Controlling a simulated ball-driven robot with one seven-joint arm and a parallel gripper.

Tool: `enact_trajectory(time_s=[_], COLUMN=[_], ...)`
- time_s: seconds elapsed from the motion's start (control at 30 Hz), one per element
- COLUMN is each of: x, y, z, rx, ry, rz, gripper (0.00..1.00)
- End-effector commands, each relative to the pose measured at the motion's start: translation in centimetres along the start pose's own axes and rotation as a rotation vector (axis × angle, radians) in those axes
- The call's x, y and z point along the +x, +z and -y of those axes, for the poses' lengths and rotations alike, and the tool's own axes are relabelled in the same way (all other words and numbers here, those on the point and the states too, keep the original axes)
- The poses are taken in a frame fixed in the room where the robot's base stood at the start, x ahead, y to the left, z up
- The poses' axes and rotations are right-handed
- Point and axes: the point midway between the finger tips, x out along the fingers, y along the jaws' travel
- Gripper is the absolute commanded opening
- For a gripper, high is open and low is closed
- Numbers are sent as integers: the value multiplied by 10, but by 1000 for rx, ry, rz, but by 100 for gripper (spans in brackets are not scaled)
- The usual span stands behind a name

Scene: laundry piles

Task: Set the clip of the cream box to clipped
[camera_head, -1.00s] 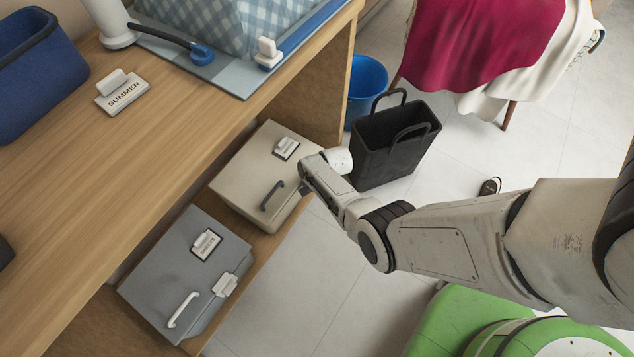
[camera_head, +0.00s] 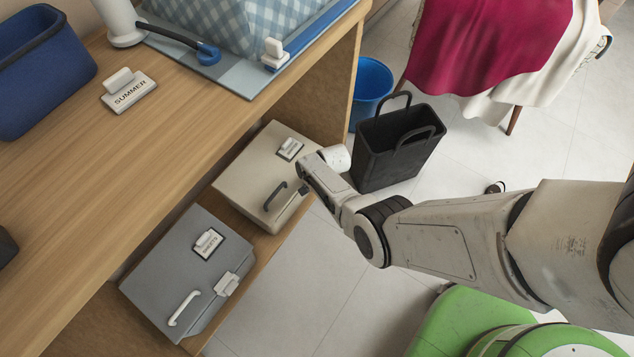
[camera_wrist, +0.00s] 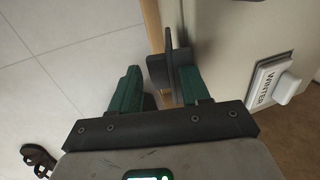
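The cream box (camera_head: 248,172) stands on the low shelf under the wooden counter, with a dark handle (camera_head: 276,196) and a small label plate on top. The plate also shows in the wrist view (camera_wrist: 272,84), reading WINTER. My gripper (camera_wrist: 158,88) is at the box's right edge, its two green fingers apart. A dark piece, seemingly the clip (camera_wrist: 174,62), stands at the box's edge between the fingers, closer to the right finger. I cannot tell whether they touch, or whether it is clipped.
A grey box (camera_head: 185,270) with a white clip (camera_head: 227,285) stands beside the cream box. A black bag (camera_head: 396,150) and a blue bucket (camera_head: 371,80) stand on the floor behind my arm. The counter (camera_head: 150,150) overhangs the boxes. Floor in front of the boxes is clear.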

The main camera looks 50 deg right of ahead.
Motion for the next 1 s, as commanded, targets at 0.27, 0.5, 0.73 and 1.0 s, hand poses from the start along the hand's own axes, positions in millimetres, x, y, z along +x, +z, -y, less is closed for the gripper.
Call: enact_trajectory(time_s=[0.27, 0.5, 0.73, 1.0], x=[-1, 0, 8, 18], y=[-2, -2, -2, -2], z=[2, -5, -18, -30], rx=[1, 2, 2, 0], ry=[-3, -67, -231, -414], rz=[-3, -6, -5, -5], gripper=[51, 51, 51, 51])
